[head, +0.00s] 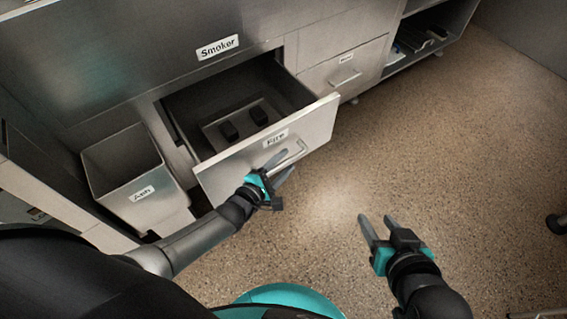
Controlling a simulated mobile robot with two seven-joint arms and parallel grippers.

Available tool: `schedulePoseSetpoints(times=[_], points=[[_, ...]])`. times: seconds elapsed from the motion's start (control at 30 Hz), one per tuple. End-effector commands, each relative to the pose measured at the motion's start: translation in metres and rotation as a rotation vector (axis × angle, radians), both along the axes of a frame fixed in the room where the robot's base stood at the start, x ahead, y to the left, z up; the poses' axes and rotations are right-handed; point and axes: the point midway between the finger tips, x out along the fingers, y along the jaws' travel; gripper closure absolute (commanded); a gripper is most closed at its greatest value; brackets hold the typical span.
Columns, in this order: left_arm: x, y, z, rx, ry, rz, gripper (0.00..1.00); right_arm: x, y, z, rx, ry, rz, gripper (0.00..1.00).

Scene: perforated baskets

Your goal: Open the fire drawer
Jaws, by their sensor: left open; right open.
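The fire drawer (225,171), labelled "Fire", stands pulled out from the metal cabinet in the head view.
An open metal bin labelled "Ash" (151,205) stands left of the drawer. A "Smoker" panel (110,75) is above it. A closed drawer (318,80) and an open shelf (425,40) are to the right.

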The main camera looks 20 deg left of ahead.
Motion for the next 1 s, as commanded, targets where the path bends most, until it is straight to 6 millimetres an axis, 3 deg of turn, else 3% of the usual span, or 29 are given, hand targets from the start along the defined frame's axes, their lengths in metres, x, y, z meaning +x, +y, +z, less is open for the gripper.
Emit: schedulePoseSetpoints(times=[0.23, 0.67, 1.0], points=[[0.0001, -0.0001, 0.0000, 0.000, 0.000, 0.000, 0.53, -0.0002, 0.0003, -0.0001, 0.001, 0.000, 0.001, 0.50], [-0.0002, 0.0000, 0.0000, 0.000, 0.000, 0.000, 1.00, -0.0004, 0.0003, -0.0003, 0.000, 0.001, 0.001, 0.50], [-0.0003, 0.0001, -0.0001, 0.000, 0.000, 0.000, 1.00, -0.0005, 0.0002, -0.0003, 0.000, 0.001, 0.001, 0.50]])
